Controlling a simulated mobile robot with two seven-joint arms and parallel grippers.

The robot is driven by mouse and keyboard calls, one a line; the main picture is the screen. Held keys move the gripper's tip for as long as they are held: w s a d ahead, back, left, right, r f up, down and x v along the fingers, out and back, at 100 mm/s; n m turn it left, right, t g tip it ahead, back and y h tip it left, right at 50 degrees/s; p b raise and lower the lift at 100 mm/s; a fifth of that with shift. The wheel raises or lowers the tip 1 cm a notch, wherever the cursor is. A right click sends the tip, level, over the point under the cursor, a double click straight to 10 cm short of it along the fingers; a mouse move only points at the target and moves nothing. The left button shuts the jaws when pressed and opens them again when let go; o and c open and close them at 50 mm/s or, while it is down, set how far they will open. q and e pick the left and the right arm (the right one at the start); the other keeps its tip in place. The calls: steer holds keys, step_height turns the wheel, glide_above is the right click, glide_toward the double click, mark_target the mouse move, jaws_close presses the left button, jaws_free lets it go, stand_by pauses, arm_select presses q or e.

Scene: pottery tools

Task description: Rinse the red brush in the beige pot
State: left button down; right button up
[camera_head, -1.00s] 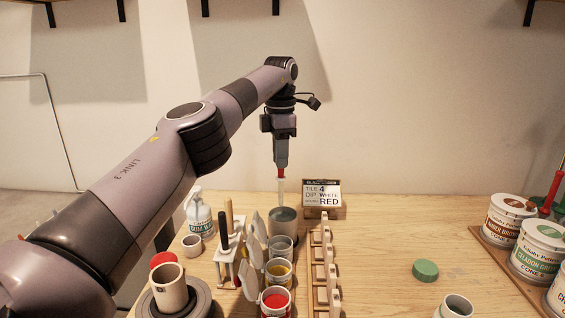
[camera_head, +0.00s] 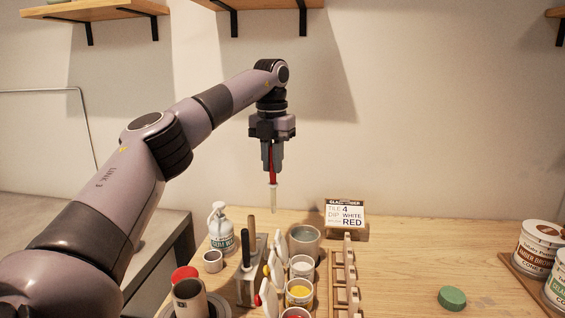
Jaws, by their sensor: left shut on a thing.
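My left gripper (camera_head: 272,166) points down and is shut on the red brush (camera_head: 272,180). The brush hangs upright with its pale lower end down. The beige pot (camera_head: 304,254) stands on the table below and to the right of the brush, with grey liquid inside. In the picture the brush tip is above and left of the pot's rim, apart from it. My right gripper is not in view.
Glaze cups, one white (camera_head: 302,277) and one yellow (camera_head: 299,303), stand in front of the pot. A tool block (camera_head: 247,284), soap bottle (camera_head: 221,231) and small cup (camera_head: 212,261) stand left. A sign (camera_head: 345,213) and tile rack (camera_head: 345,285) are right.

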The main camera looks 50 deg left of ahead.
arm_select(q)
steer(key=s+n, duration=0.2)
steer(key=n, duration=0.1)
steer(key=s+a+n, duration=0.1)
steer(key=s+n, duration=0.1)
steer(key=shift+a+n, duration=0.1)
steer(key=shift+n, duration=0.3)
step_height(320, 180, down, 4)
steer(key=b, duration=0.3)
steer(key=shift+r, duration=0.1)
